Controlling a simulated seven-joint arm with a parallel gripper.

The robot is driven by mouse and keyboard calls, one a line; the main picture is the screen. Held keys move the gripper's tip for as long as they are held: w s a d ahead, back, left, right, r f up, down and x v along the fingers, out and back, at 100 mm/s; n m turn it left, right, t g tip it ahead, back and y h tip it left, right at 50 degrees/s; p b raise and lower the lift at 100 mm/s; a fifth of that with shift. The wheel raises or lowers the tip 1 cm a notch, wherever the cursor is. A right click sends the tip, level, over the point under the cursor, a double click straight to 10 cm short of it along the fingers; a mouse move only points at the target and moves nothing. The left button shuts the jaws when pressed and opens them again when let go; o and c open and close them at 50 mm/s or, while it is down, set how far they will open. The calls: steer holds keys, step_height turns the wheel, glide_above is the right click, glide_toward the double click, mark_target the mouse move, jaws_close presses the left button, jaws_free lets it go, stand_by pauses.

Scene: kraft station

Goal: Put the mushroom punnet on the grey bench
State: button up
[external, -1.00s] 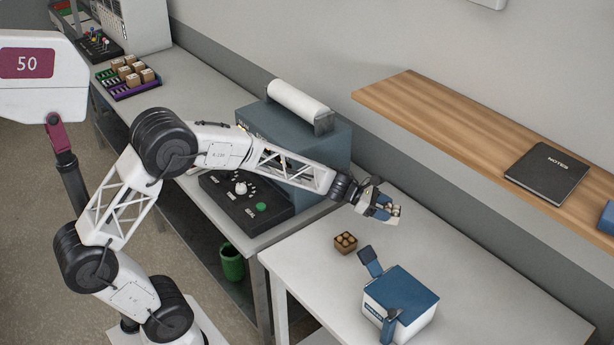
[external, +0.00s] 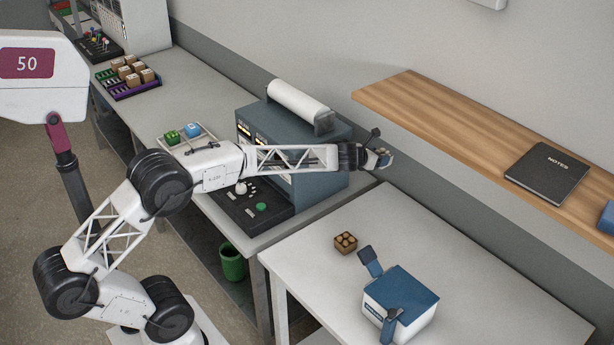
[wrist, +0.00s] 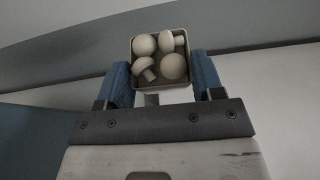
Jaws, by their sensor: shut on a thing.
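The mushroom punnet (wrist: 160,86), a small pale square tray with several whitish mushrooms, is between the two blue fingers of my gripper (wrist: 163,80) in the wrist view. My gripper is shut on it. In the external view my gripper (external: 385,158) is held in the air beside the right end of the blue-grey machine, near the wall; the punnet is barely distinguishable there. Two pale grey worktops show: a near bench (external: 440,230) at the right and a long bench (external: 212,92) at the left. I cannot tell which one the task calls the grey bench.
On the near bench stand a small brown punnet (external: 346,243) of round brown items and a blue-lidded white box (external: 400,302) with raised blue flaps. The blue-grey machine (external: 335,155) and a wooden shelf (external: 440,115) flank my gripper. The near bench's right side is clear.

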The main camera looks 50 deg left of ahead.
steer(key=shift+a, duration=0.2)
steer(key=shift+d, duration=0.1)
stand_by(0.5)
steer(key=shift+d, duration=0.55)
steer(key=s+d+f+m+g+h, duration=0.1)
steer(key=s+d+m+h, duration=0.25)
steer(key=d, duration=0.45)
steer(key=s+d+m+g+h, duration=0.1)
steer(key=s+d+m+h, duration=0.25)
steer(key=d, duration=0.55)
steer(key=s+d+f+m+g+h, duration=0.2)
steer(key=s+d+m+g+h, duration=0.3)
steer(key=s+d, duration=0.8)
steer(key=shift+d+f+m+g, duration=0.2)
steer(key=shift+f+m+g, duration=0.2)
steer(key=shift+m+g, duration=0.35)
steer(key=shift+s, duration=0.1)
steer(key=shift+f, duration=0.1)
steer(key=shift+f, duration=2.8)
